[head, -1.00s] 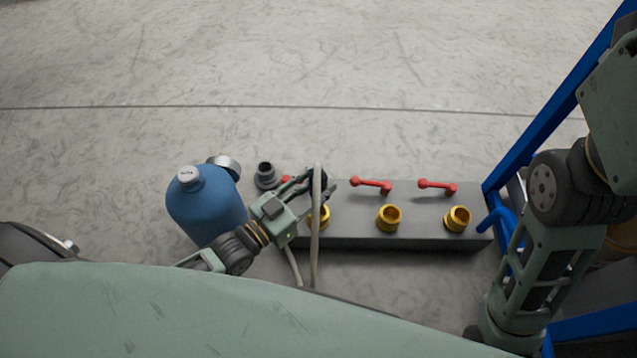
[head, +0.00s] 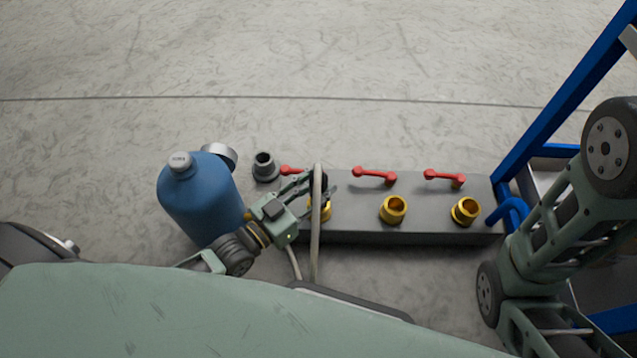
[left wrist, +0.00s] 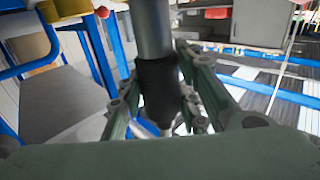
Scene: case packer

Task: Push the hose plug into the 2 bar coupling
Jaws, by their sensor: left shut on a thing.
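My left gripper (head: 318,186) is shut on the dark hose plug (head: 320,180), over the left end of the grey manifold block (head: 345,237). The pale hose (head: 316,240) runs down from it. In the left wrist view the black plug body (left wrist: 157,92) sits between the fingers, with a grey cylindrical part above it. Three brass couplings stand on the block: a left one (head: 326,213) partly hidden by gripper and hose, a middle one (head: 393,209) and a right one (head: 465,211). No pressure label is readable. Whether the plug touches a coupling cannot be told. My right gripper is out of view.
Red levers, left (head: 291,170), middle (head: 374,176) and right (head: 444,178), stand behind the couplings. A blue bottle (head: 200,200) and a grey fitting (head: 265,167) are left of the block. A blue frame (head: 550,120) bounds the right. Floor behind is clear.

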